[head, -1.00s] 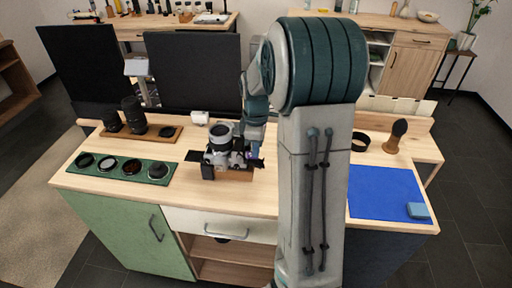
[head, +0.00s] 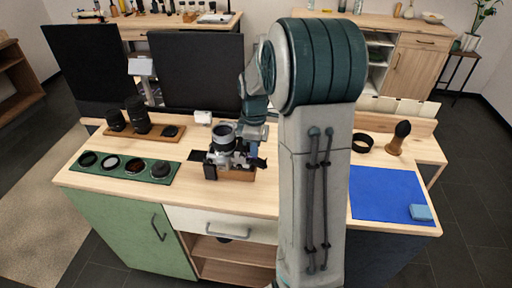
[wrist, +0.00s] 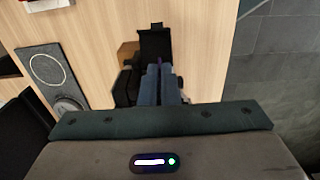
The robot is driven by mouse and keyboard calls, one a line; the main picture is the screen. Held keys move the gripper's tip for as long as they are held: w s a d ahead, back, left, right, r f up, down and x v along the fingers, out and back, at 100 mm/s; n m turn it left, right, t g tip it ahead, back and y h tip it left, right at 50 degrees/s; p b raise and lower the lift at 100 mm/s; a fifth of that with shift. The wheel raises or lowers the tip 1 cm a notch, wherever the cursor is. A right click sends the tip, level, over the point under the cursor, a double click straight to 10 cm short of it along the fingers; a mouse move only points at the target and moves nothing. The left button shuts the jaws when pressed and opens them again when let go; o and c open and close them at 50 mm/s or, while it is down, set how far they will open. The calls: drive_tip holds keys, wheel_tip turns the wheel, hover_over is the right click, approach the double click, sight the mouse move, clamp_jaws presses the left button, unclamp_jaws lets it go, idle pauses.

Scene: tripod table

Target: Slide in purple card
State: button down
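The silver and black camera (head: 224,138) stands on a small wooden block (head: 238,175) on the table. Its dark open flap (head: 259,162) sticks out at the right side and also shows in the wrist view (wrist: 155,41). My gripper (wrist: 159,68) is at the camera's flap side, its two blue-grey fingers close together. A thin sliver of the purple card (wrist: 159,61) shows at the fingertips, between them, pointing toward the camera. The slot and most of the card are hidden. How far the card reaches into the camera I cannot tell.
A green tray with round filters (head: 122,175) and a wooden lens board (head: 152,137) lie left of the camera. A blue mat (head: 380,191) with a light blue block (head: 420,212), a black ring (head: 362,142) and a brush (head: 398,138) are on the right.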

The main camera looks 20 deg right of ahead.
drive_tip(key=shift+w+a, duration=0.55)
drive_tip(key=shift+a, duration=0.25)
idle(0.5)
drive_tip(key=c, duration=2)
unclamp_jaws()
drive_tip(key=shift+a, duration=0.1)
drive_tip(key=shift+s, duration=0.1)
drive_tip(key=shift+s+d, duration=0.45)
drive_tip(key=shift+d, duration=0.35)
drive_tip(key=shift+s+d, duration=0.45)
drive_tip(key=shift+d, duration=0.3)
